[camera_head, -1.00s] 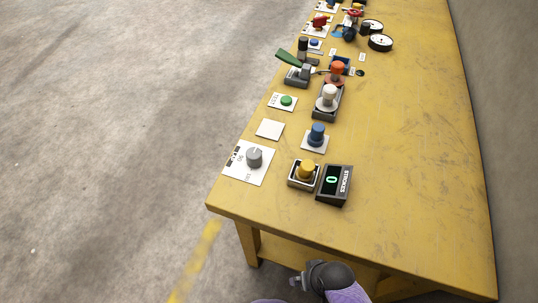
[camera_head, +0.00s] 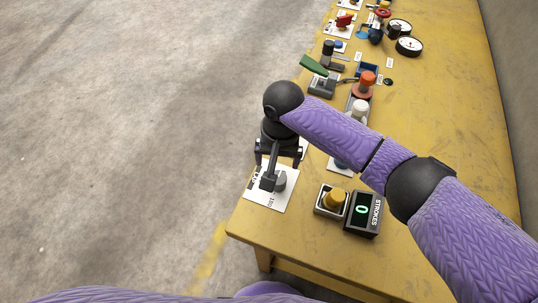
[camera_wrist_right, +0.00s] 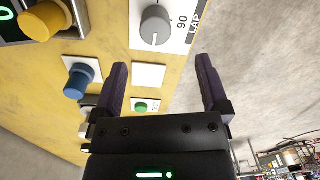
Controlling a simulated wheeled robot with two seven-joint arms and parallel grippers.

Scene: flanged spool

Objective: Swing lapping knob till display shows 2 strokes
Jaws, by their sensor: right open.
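The grey lapping knob (camera_head: 281,181) sits on a white plate (camera_head: 283,201) at the near left corner of the table, partly hidden by my right gripper. In the right wrist view the knob (camera_wrist_right: 153,26) stands beside the marks "90" and "LAP". The STROKES display (camera_head: 362,211) reads 0 in green. My right gripper (camera_wrist_right: 162,72) is open and empty. Its fingers point toward the knob plate, with the knob beyond the fingertips and apart from them. My left gripper is not in view.
A yellow knob (camera_head: 335,198) in a tray stands between the knob plate and the display. A blue knob (camera_wrist_right: 77,80), a blank white plate (camera_wrist_right: 149,76) and a green button (camera_wrist_right: 140,107) are close by. Several other controls line the table's left side; the right side is clear.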

